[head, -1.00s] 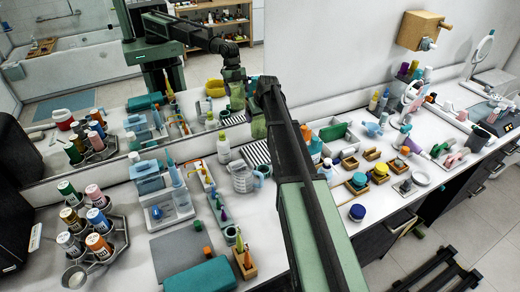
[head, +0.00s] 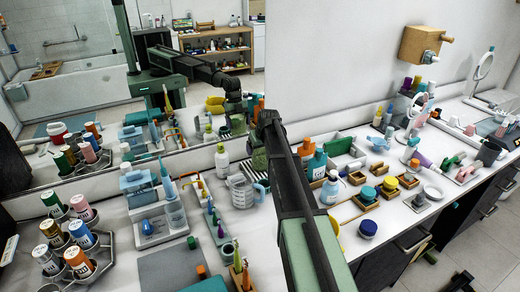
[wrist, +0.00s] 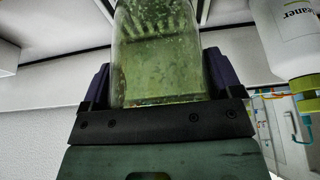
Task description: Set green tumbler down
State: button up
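The green tumbler (wrist: 160,60) is a translucent, speckled glass. In the wrist view it sits between the two dark fingers of my gripper (wrist: 158,82), which is shut on its sides. In the head view the tumbler (head: 259,160) shows just left of my arm, below my gripper (head: 266,122). It is near the striped rack (head: 238,149) by the mirror. My arm covers part of this area, and I cannot tell whether the tumbler's base touches the counter.
A white cleaner bottle (head: 222,160) with a green cap stands left of the tumbler; it also shows in the wrist view (wrist: 288,35). A clear measuring jug (head: 243,190) stands in front. The counter is crowded.

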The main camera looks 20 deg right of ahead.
jog(key=shift+o, duration=1)
jog(key=shift+r, duration=0.15)
